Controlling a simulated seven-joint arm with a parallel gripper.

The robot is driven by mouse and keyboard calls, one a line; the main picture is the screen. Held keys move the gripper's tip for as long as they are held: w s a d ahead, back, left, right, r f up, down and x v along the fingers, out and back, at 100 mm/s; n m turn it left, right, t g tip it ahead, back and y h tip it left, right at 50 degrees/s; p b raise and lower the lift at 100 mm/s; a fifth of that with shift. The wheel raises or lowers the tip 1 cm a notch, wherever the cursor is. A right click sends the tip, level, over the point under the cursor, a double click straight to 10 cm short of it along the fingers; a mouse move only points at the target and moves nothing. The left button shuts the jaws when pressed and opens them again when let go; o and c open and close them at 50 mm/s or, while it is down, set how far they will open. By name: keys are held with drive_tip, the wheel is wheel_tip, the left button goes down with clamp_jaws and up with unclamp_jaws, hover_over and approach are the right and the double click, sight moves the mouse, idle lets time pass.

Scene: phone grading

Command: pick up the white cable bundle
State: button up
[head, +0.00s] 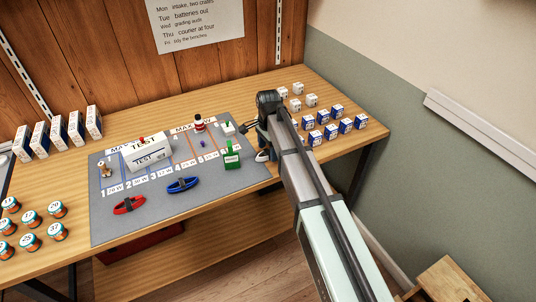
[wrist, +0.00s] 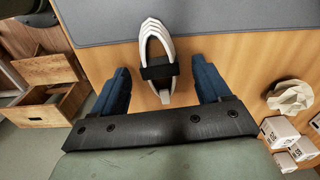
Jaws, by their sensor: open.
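The white cable bundle (wrist: 155,45) lies on the wooden table beside the grey mat's edge in the wrist view. It is a long white loop with a black band around its middle. In the head view a small white part of it (head: 262,156) shows beside my gripper (head: 258,138); the arm hides the rest. In the wrist view my gripper (wrist: 162,85) is open, with one blue-grey finger on each side of the bundle's lower end. There is a gap between each finger and the bundle. I cannot tell how high the fingers are above the table.
Small blue-and-white boxes (head: 330,131) stand right of my arm. A crumpled pale item (wrist: 290,97) lies right in the wrist view.

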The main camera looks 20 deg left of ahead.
drive_tip(key=shift+f, duration=0.45)
drive_tip(key=c, duration=1.1)
drive_tip(key=shift+c, duration=0.2)
